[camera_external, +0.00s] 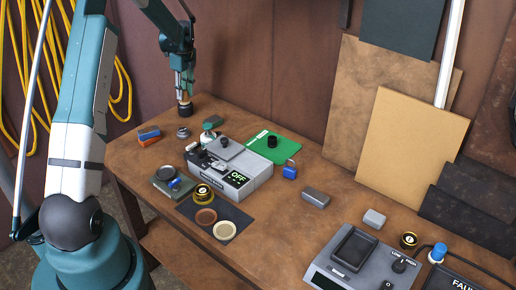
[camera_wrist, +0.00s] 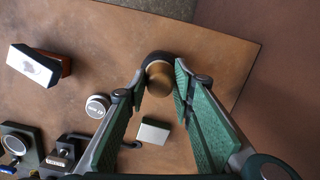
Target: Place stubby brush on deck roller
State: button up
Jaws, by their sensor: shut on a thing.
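My gripper (camera_external: 183,88) hangs at the far left corner of the workbench, pointing down. In the wrist view its two green-padded fingers (camera_wrist: 160,82) stand on either side of a short copper-brown cylinder with a black end, which I take to be the stubby brush (camera_wrist: 158,74). The gripper is shut on it. In the external view its black lower part (camera_external: 185,109) shows just under the fingertips, at or close to the bench top. I cannot tell whether the black part belongs to the brush or to a deck roller under it. No deck roller is clearly identifiable elsewhere.
The bench edge is close behind the gripper.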

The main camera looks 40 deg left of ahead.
aim_at(186, 92)
jog(key=shift+f, duration=0.15)
jog(key=o, duration=0.9)
notch_tip(186, 92, up, 12)
jog(key=d, duration=0.1)
jog(key=shift+w+d, duration=0.15)
jog(key=shift+d, duration=0.05)
dwell(0.5)
jog(key=shift+d+r, duration=0.1)
jog(key=shift+r, duration=0.1)
